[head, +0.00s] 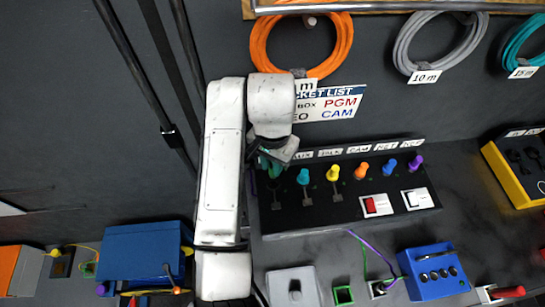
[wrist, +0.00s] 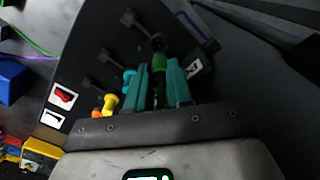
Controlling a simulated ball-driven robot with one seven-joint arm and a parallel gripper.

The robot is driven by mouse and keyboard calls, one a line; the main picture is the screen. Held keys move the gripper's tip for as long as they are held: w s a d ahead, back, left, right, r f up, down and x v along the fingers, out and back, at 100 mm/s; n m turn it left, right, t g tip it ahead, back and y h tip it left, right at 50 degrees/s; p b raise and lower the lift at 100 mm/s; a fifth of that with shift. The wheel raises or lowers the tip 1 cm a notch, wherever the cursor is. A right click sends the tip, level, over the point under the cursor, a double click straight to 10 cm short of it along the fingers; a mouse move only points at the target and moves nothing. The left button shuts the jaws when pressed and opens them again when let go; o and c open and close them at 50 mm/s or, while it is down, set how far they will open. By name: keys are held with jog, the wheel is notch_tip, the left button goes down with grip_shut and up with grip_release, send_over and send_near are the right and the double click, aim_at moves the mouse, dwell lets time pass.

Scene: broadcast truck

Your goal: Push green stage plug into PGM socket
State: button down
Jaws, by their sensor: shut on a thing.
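My gripper (head: 270,160) is at the left end of the black socket panel (head: 345,209), left of the teal plug. In the wrist view its teal fingers (wrist: 161,92) are shut on the green stage plug (wrist: 159,63), which shows between them. A dark round part sits at the plug's far end; I cannot tell whether it is the plug's tip or a socket. In the head view the plug is mostly hidden by my gripper. I see no readable PGM label on the panel; the leftmost position is covered by my gripper.
Teal (head: 303,177), yellow (head: 333,172), orange (head: 362,171), blue (head: 390,167) and purple (head: 416,161) plugs stand in a row to the right. Red (head: 376,205) and white (head: 416,198) switches lie in front. A sign (head: 338,103) reading PGM and CAM hangs behind.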

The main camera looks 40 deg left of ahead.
jog(key=shift+f+b, duration=0.45)
jog(key=shift+f, duration=0.9)
jog(key=shift+p, duration=1.2)
dwell(0.6)
jog(key=shift+f+b, duration=0.65)
jog(key=shift+f, duration=0.6)
jog(key=c, duration=0.9)
grip_release()
jog(key=shift+c, duration=0.2)
jog(key=shift+r, duration=0.1)
notch_tip(320, 180, up, 11)
jog(key=shift+f+p, duration=0.2)
jog(key=shift+p, duration=0.35)
